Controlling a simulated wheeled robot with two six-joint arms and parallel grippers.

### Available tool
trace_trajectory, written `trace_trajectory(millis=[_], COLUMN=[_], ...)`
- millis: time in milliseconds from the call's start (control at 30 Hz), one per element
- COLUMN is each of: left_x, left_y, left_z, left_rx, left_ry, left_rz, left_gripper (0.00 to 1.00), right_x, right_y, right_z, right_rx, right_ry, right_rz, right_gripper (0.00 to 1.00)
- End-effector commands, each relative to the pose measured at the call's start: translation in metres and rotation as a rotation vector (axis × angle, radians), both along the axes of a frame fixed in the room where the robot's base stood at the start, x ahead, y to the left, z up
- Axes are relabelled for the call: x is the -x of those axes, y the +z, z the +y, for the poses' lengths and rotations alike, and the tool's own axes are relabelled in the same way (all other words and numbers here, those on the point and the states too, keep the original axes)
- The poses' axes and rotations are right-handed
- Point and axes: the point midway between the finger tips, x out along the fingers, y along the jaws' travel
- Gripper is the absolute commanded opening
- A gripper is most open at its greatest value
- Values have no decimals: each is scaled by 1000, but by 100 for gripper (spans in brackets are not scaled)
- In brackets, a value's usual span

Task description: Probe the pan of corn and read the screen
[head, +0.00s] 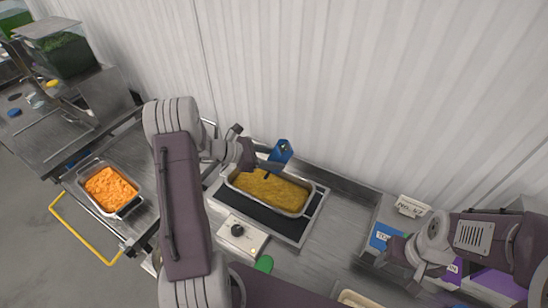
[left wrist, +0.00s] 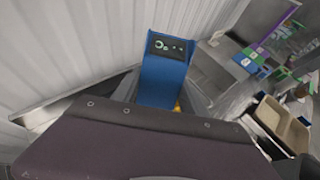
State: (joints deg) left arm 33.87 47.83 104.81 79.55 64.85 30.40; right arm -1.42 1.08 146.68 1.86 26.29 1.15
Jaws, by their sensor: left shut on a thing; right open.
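The pan of corn (head: 308,208), a metal pan filled with yellow grains, sits on a dark plate in a metal frame. My left gripper (head: 272,167) is over the pan's back edge, shut on a blue probe (head: 282,150). In the left wrist view the blue probe (left wrist: 163,82) stands up with a dark screen (left wrist: 171,46) at its top. The screen has small light marks, too small to read. The probe's tip is hidden, so I cannot tell whether it is in the corn. My right gripper (head: 407,262) is open at the right, away from the pan.
A white box with a black knob (head: 238,231) and a green item (head: 264,263) lie in front of the pan. A pan of orange food (head: 111,188) stands at the left. A sign (head: 411,206) and blue-labelled bin (head: 383,236) are at the right. A wall closes off the back.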

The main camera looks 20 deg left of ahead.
Motion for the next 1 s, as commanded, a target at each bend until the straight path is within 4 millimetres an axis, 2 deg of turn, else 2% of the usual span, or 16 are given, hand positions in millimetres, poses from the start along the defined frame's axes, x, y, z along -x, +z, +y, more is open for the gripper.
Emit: trace_trajectory(millis=[33, 733, 1000], left_x=[0, 0, 0], left_y=[-8, -69, -78], left_z=[0, 0, 0], left_rx=[0, 1, 1], left_ry=[0, 0, 0], left_rz=[0, 1, 1], left_gripper=[10, 10, 10], right_x=[0, 0, 0], right_y=[-7, -54, -60], right_z=[0, 0, 0], right_rx=[0, 0, 0], right_ry=[0, 0, 0], right_rz=[0, 0, 0], right_gripper=[59, 59, 59])
